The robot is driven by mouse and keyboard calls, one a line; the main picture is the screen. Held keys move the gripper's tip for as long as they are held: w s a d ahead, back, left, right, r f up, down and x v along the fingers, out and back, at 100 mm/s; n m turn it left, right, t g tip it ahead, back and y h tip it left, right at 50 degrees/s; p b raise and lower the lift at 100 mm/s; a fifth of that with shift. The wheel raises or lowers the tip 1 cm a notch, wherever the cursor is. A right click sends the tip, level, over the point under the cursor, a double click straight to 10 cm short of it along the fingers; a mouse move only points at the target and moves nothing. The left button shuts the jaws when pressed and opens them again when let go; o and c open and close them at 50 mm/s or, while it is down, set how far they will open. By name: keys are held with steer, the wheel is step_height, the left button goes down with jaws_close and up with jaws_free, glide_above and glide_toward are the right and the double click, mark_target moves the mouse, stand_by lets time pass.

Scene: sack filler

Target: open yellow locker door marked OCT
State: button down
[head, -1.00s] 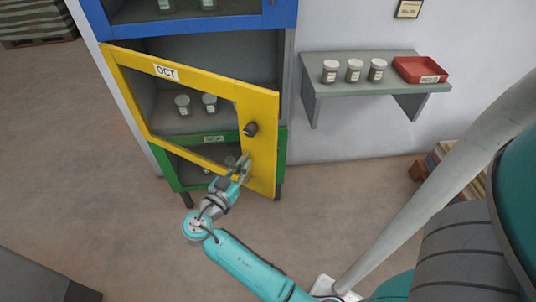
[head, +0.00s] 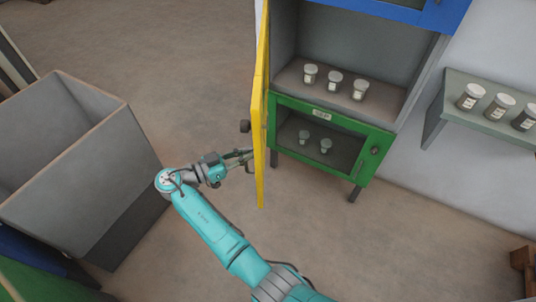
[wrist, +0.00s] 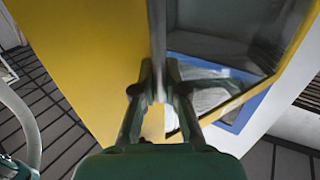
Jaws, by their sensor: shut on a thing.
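The yellow OCT door (head: 261,100) stands swung wide open, nearly edge-on in the head view, so its label is out of sight. A dark knob (head: 245,126) sticks out from its face. My gripper (head: 243,158) is at the door's outer side, below the knob. In the wrist view my gripper (wrist: 158,85) is shut on a grey upright bar (wrist: 157,40) in front of the yellow panel (wrist: 85,60), which looks like the door's handle. The opened compartment (head: 345,60) shows three lidded jars (head: 335,82) on its floor.
A green door (head: 330,142) below is shut, with jars behind its window. A blue door (head: 425,12) is above. A wall shelf (head: 485,115) with jars is at right. A large grey bin (head: 80,165) stands left of my arm. Floor between bin and locker is clear.

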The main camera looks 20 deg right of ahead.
steer(key=shift+w+a+f, duration=0.1)
steer(key=shift+w+a, duration=0.2)
steer(key=shift+a, duration=0.3)
steer(key=shift+w+a+r, duration=0.1)
steer(key=shift+w+a, duration=0.2)
steer(key=shift+a, duration=0.3)
steer(key=shift+w+a+f, duration=0.1)
steer(key=shift+w+a, duration=0.2)
steer(key=shift+a, duration=0.3)
steer(key=c, duration=1.2)
jaws_free()
